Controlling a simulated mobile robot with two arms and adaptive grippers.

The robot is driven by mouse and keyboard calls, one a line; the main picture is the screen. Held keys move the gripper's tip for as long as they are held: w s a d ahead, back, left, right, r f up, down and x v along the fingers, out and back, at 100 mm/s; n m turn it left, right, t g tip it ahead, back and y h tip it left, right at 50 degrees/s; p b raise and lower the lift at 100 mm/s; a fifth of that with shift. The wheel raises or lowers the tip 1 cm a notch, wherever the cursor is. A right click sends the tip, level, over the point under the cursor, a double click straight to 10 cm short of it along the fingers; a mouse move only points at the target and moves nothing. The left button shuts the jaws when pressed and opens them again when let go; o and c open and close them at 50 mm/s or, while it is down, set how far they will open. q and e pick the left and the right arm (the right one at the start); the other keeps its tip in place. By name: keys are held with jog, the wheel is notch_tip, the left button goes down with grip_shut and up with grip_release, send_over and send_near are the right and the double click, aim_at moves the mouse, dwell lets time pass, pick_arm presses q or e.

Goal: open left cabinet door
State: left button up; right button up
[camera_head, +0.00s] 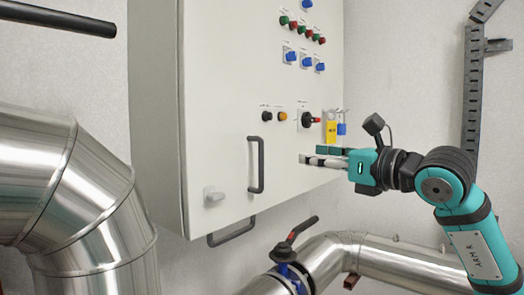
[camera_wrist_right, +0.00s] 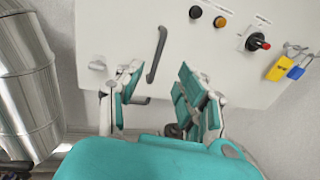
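The light grey cabinet (camera_head: 235,75) hangs on the wall, and its front door panel looks shut. A dark vertical bar handle (camera_head: 256,164) is on the lower part of the front. My right gripper (camera_head: 318,156) is to the right of this handle in the head view, pointing left. In the right wrist view the gripper (camera_wrist_right: 160,95) is open, with its teal-padded fingers apart and nothing between them. The handle (camera_wrist_right: 157,55) shows beyond the fingertips, seen through the gap between them. My left gripper is not in view.
A small grey latch (camera_head: 213,195) and a bottom handle (camera_head: 231,232) are on the cabinet. A rotary switch (camera_head: 309,119) with yellow and blue padlocks (camera_head: 342,129) sits above the gripper. Metal pipes (camera_head: 75,190) fill the left, and a valve (camera_head: 290,255) is below.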

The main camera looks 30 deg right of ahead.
jog(key=p+x, duration=0.4)
jog(key=x, duration=0.4)
jog(key=p+x, duration=0.4)
jog(key=x, duration=0.5)
jog(key=shift+w+d+p, duration=0.15)
jog(key=shift+w+p, duration=0.15)
jog(key=shift+w, duration=0.05)
grip_shut()
